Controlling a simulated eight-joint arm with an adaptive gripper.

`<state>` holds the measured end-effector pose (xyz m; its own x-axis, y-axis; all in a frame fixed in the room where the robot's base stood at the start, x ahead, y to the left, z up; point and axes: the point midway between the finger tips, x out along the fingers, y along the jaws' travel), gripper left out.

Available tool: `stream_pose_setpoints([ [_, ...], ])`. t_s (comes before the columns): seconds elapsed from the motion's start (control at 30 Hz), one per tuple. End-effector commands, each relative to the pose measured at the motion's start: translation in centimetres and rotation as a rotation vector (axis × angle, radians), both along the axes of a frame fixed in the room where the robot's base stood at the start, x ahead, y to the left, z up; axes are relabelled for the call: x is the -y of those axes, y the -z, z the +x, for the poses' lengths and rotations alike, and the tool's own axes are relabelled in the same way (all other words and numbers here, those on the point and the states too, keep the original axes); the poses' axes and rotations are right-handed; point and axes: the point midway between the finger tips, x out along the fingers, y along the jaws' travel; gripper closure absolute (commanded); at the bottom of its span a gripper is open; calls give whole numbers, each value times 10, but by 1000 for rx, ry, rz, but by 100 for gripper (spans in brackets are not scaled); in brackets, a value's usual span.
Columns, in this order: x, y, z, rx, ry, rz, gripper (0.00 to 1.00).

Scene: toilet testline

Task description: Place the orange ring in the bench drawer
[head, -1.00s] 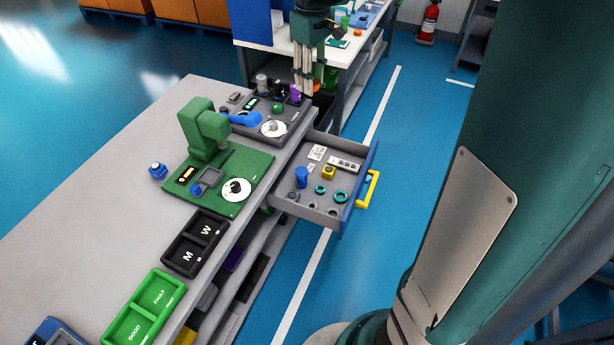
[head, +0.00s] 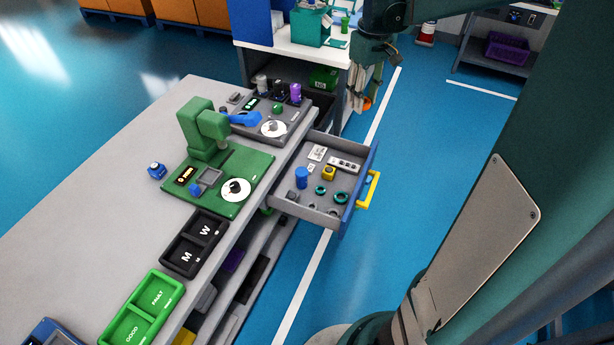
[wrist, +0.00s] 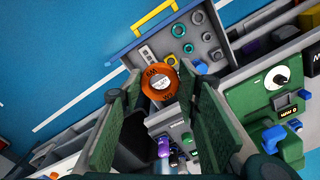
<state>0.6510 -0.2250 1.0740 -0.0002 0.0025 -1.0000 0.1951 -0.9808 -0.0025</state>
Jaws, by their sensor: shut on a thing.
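The orange ring (wrist: 160,83) is held between the fingers of my gripper (wrist: 155,100) in the wrist view, with dark lettering on its face. In the head view my gripper (head: 360,100) hangs over the floor beyond the far end of the bench, and a bit of the orange ring (head: 367,103) shows at its tips. The bench drawer (head: 343,213) is pulled open below and to the left of my gripper, with its yellow handle (head: 369,189) on the right. It also shows in the wrist view (wrist: 226,19), past the ring.
The drawer holds a blue cylinder (head: 302,177), a yellow block (head: 328,173), teal rings (head: 340,196) and other small parts. A green press (head: 205,135) and a grey station (head: 283,112) stand on the bench. Blue floor (head: 420,150) right of the drawer is clear.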

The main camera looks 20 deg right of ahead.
Motion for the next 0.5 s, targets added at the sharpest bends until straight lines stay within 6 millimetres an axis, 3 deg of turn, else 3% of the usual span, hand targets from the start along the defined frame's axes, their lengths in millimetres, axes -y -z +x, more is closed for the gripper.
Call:
stream_pose_setpoints([
  [0.5, 0, 125, 0, 0, 0, 0, 76],
])
